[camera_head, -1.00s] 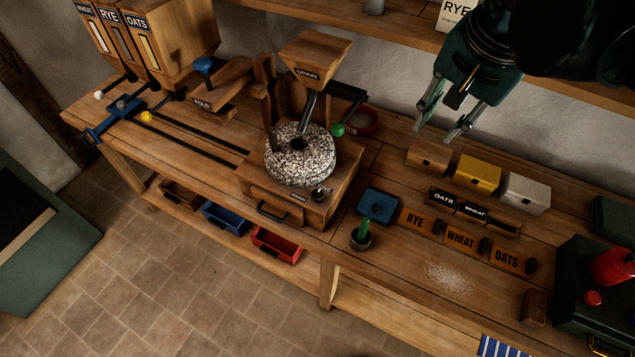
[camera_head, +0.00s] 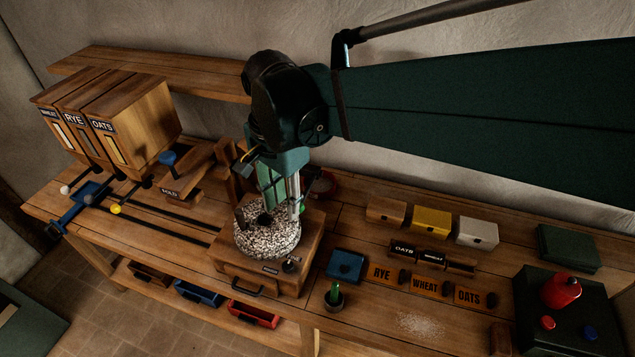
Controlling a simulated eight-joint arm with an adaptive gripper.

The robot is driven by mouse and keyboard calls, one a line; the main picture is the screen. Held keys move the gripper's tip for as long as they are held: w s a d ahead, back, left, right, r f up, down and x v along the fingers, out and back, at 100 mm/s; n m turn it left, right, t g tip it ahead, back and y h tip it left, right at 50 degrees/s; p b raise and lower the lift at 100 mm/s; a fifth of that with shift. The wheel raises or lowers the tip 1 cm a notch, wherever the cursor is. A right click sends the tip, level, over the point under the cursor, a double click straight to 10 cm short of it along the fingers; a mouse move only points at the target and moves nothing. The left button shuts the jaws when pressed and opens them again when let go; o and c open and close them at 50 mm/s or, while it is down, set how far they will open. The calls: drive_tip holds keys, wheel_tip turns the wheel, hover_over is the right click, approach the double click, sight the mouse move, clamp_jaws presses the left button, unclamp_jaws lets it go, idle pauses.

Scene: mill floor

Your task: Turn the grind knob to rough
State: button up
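The grind knob (camera_head: 291,265) is a small dark knob with a light mark, on the front right corner of the wooden mill's top (camera_head: 312,250). The round speckled millstone (camera_head: 268,241) lies just behind and left of it. My gripper (camera_head: 291,213) points down over the back of the millstone, above and behind the knob and apart from it. Its fingers overlap in this view, so their opening cannot be told. I see nothing held in it. My gripper and wrist hide the grain hopper. The knob's setting is too small to read.
A blue square box (camera_head: 346,265) and a dark cup with a green item (camera_head: 334,297) stand right of the mill. Wooden, yellow (camera_head: 431,221) and white boxes line the back right. A wall shelf (camera_head: 150,70) runs behind. Grain bins (camera_head: 140,115) stand at left.

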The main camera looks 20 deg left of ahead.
drive_tip(key=a, duration=0.1)
hover_over(288, 265)
wheel_tip(288, 265, down, 18)
drive_tip(key=shift+r, duration=0.25)
drive_tip(key=shift+f, duration=0.35)
drive_tip(key=shift+f, duration=0.15)
drive_tip(key=shift+f, duration=3.7)
drive_tip(key=shift+c, duration=0.7)
drive_tip(key=c, duration=0.5)
